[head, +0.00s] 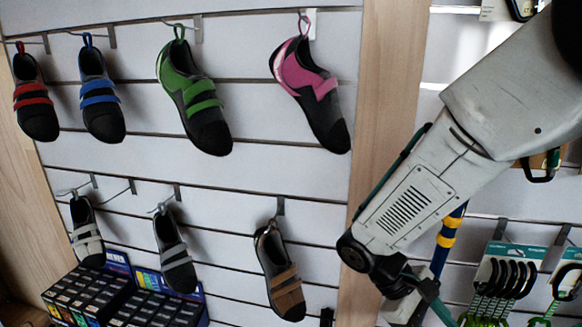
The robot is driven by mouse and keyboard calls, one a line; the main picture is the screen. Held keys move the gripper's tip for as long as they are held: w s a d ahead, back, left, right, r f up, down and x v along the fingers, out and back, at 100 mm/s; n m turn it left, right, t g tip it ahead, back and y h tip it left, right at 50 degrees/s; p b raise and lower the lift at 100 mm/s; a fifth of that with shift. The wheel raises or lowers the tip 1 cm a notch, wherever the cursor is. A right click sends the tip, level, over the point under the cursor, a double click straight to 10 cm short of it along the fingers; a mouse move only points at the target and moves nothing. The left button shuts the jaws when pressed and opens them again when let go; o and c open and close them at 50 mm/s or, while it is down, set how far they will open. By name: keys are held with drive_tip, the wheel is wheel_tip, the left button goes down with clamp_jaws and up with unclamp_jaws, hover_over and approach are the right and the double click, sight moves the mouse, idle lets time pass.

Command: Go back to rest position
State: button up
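My arm comes in from the upper right, and its pale link ends at a dark joint near the lower middle. Past this joint, the dark end of the arm with my gripper (420,291) hangs low, near the bottom edge. Its fingers cannot be made out clearly, so neither their opening nor anything held shows. The arm stands in front of the wall display and hides part of it.
Climbing shoes hang on a white slatted wall, among them a green shoe (194,95) and a pink shoe (312,90). Dark boxes (88,293) stand at the lower left. Carabiners (505,280) hang at the lower right. A wooden post (385,80) stands beside my arm.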

drive_tip(key=s+r+m+t+y, duration=0.6)
drive_tip(key=s+r, duration=0.4)
drive_tip(key=r, duration=0.4)
drive_tip(key=shift+d+r+m+y, duration=0.25)
drive_tip(key=shift+r+m+y, duration=0.15)
drive_tip(key=shift+m+y, duration=0.5)
